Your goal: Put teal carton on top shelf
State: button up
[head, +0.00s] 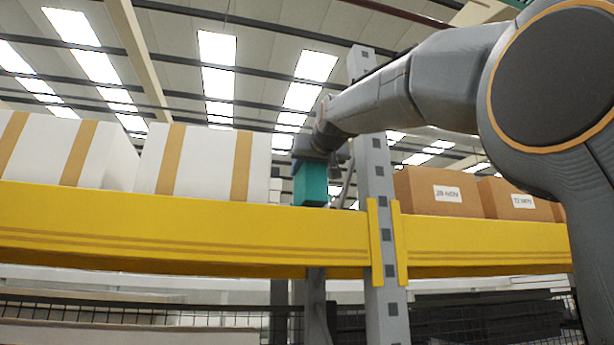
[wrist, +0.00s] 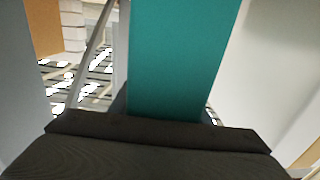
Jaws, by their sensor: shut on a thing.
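The teal carton (head: 310,184) hangs from my gripper (head: 311,160) in the head view, just above the yellow beam of the top shelf (head: 180,230). It is between a white box on its left and the grey upright on its right. Its lower end is close to the beam's top edge, and I cannot tell whether it touches the shelf. In the wrist view the teal carton (wrist: 180,60) fills the middle, and my gripper is shut on it. The fingertips are largely hidden.
White boxes with tan bands (head: 203,163) stand on the shelf to the left. A grey perforated upright (head: 376,180) is close on the right, with labelled brown boxes (head: 437,192) beyond it. The gap between the white box and the upright is narrow.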

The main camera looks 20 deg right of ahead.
jog(key=shift+f, duration=1.05)
jog(key=o, duration=1.3)
jog(key=shift+s, duration=0.15)
jog(key=b, duration=0.6)
send_over(310, 181)
jog(key=s+d, duration=0.1)
jog(key=d, duration=0.1)
jog(key=shift+s+a, duration=0.15)
jog(key=shift+s, duration=0.85)
